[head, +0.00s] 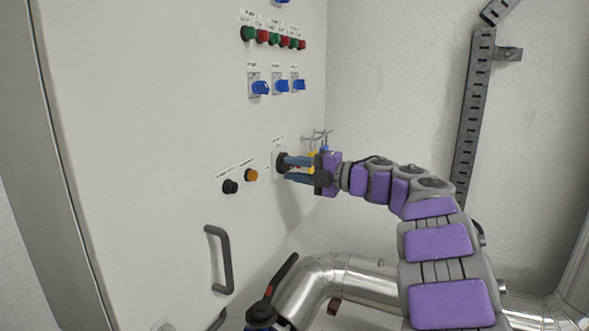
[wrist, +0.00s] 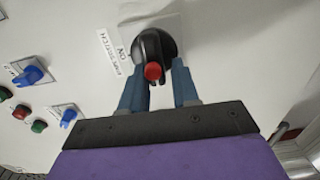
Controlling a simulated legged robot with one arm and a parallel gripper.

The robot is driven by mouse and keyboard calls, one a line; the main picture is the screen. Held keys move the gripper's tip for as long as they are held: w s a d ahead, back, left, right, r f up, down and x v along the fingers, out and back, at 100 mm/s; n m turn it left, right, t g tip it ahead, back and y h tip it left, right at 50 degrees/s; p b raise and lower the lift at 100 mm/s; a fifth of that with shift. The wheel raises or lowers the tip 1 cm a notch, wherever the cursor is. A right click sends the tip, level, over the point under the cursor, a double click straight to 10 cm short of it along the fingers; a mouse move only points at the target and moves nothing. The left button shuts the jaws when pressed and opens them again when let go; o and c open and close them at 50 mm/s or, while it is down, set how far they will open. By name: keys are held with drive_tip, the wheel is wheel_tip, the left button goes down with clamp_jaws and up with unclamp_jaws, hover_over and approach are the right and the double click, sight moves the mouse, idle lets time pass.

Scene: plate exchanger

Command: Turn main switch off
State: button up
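The main switch (wrist: 155,42) is a round black knob with a red-tipped handle on the cabinet front. A label (wrist: 115,50) beside it appears to read "switch" and "on". In the head view the switch (head: 282,161) is a dark knob partly hidden by my fingers. My gripper (head: 288,169) is right at the switch, its blue fingers spread apart. In the wrist view my gripper (wrist: 159,76) has one finger on each side of the knob's handle. I cannot tell whether the fingers touch it.
The cabinet door (head: 150,130) carries blue selector switches (head: 282,86), green and red buttons (head: 275,39), an orange button (head: 251,175) and a black button (head: 230,187). A door handle (head: 222,260) sticks out lower down. Silver pipes (head: 350,280) run below my arm.

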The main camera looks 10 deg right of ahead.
drive_tip(key=o, duration=0.4)
drive_tip(key=shift+d, duration=0.15)
drive_tip(key=shift+s+d, duration=0.1)
drive_tip(key=v, duration=1.7)
drive_tip(key=shift+d+p, duration=0.2)
drive_tip(key=shift+p, duration=0.25)
